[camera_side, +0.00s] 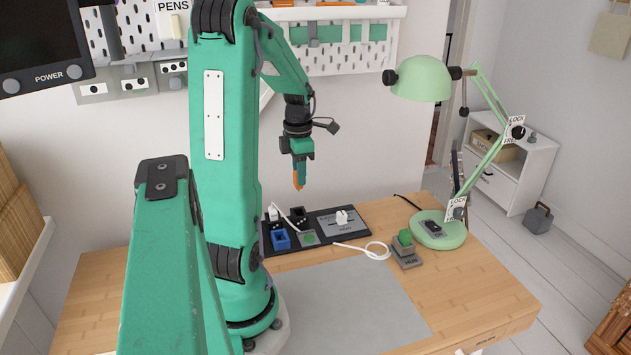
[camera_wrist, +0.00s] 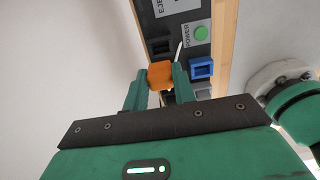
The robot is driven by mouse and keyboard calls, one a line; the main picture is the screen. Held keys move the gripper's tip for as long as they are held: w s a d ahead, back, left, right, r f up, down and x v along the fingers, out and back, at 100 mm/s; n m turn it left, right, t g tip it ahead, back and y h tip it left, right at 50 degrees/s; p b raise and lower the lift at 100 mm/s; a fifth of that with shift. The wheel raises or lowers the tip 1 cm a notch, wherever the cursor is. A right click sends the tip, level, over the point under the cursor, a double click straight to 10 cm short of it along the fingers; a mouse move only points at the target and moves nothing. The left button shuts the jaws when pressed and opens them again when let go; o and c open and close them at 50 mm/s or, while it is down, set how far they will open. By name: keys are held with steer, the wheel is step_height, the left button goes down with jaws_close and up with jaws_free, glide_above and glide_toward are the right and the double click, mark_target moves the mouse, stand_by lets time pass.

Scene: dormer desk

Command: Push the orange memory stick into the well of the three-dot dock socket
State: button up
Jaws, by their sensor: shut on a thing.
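My gripper (camera_side: 298,165) is shut on the orange memory stick (camera_side: 299,181) and holds it in the air above the dock, pointing down. In the wrist view the stick (camera_wrist: 160,75) sits between the two green fingers of my gripper (camera_wrist: 158,84). The black dock (camera_side: 327,211) lies on the desk below and carries a blue socket (camera_side: 281,239), a black socket (camera_side: 298,214) and a pale one (camera_side: 273,213) partly hidden by my arm. In the wrist view the blue socket (camera_wrist: 202,68) is right of the stick. The dot marks are too small to read.
A white cable (camera_side: 365,249) lies in front. A grey hub (camera_side: 406,257) with a green piece and a green lamp (camera_side: 439,233) stand right. The grey mat (camera_side: 350,305) is clear.

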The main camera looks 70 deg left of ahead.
steer(key=shift+f, duration=0.15)
steer(key=shift+f, duration=2.7)
steer(key=shift+f, duration=1.9)
steer(key=o, duration=1.1)
steer(key=shift+c, duration=0.2)
steer(key=shift+r, duration=0.15)
steer(key=shift+r, duration=3.75)
